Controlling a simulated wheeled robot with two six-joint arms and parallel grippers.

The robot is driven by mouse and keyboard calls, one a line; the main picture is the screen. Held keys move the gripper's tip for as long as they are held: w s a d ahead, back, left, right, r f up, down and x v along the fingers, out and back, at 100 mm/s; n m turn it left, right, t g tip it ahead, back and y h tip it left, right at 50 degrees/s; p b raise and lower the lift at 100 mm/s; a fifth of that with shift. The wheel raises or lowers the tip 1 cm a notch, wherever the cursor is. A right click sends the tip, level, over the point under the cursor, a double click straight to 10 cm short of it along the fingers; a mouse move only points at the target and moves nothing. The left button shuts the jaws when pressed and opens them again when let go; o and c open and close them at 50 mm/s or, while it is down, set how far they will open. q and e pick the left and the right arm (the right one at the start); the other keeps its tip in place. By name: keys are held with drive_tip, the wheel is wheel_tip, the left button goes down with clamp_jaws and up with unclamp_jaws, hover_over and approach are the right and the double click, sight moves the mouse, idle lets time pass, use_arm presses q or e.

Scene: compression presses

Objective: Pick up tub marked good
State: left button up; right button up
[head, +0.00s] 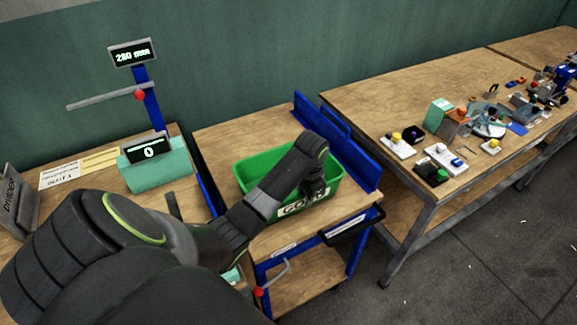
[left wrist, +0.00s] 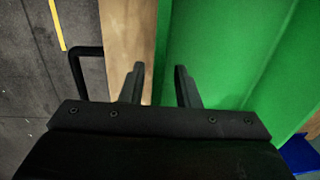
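The green tub (head: 258,166) stands on a wooden-topped blue cart in the head view. Its white front label (head: 290,209) begins with "GO"; my arm and gripper cover part of it. My left gripper (head: 314,191) is at the front wall of the tub, and its fingers are hard to make out there. In the left wrist view my left gripper (left wrist: 160,82) is open, with the green tub (left wrist: 225,45) wall edge lying between its two fingers. I cannot tell whether they touch it. My right gripper is not in view.
The cart (head: 237,134) has a blue raised rail (head: 345,150) on its right and a black handle (head: 352,226) in front. A press with displays (head: 158,165) stands left. A workbench (head: 390,95) with several small parts is right.

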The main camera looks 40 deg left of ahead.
use_arm(q)
drive_tip(key=shift+f, duration=0.25)
clamp_jaws()
drive_tip(key=shift+r, duration=0.15)
